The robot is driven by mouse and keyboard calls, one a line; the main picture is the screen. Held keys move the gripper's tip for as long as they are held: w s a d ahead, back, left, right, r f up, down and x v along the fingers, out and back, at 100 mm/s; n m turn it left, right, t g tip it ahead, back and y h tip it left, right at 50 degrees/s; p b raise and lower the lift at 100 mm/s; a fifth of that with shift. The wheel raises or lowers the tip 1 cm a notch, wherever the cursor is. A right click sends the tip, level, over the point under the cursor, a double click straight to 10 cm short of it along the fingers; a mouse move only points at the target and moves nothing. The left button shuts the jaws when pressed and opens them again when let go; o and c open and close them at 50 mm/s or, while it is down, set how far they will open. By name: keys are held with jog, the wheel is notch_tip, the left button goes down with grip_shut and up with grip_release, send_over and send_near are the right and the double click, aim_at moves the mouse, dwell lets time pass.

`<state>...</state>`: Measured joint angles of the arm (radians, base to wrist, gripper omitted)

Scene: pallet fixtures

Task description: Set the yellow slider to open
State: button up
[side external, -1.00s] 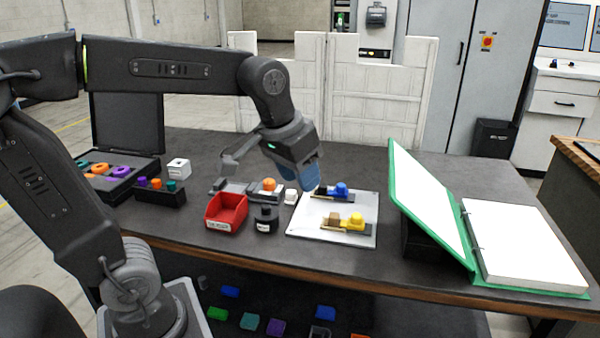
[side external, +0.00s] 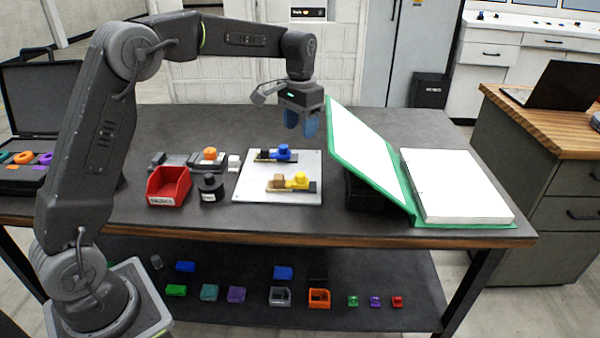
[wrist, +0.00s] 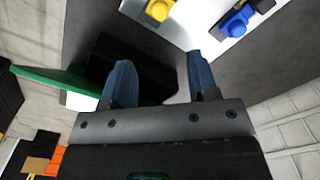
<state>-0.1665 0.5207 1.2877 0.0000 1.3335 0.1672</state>
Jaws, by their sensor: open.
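The yellow slider (side external: 301,180) sits on a dark rail on the front part of a white plate (side external: 249,188), with a tan block (side external: 277,182) to its left on the same rail. The blue slider (side external: 284,153) is on a second rail behind it. My gripper (side external: 302,125) hangs above the table, behind and right of the plate, pointing down with blue fingers. In the wrist view the fingers (wrist: 162,85) are apart with nothing between them. The yellow slider (wrist: 159,9) and blue slider (wrist: 236,22) show at the top of that view.
A green binder (side external: 370,160) stands propped right of the plate, close to my gripper, with white pages (side external: 455,185) lying open. A red bin (side external: 168,187) and black round container (side external: 211,188) stand left of the plate. Loose coloured parts lie on the shelf below (side external: 330,290).

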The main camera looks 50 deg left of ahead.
aim_at(300, 174)
notch_tip(300, 174, down, 14)
jog(key=shift+r, duration=0.15)
dwell(0.3)
grip_shut()
dwell(0.5)
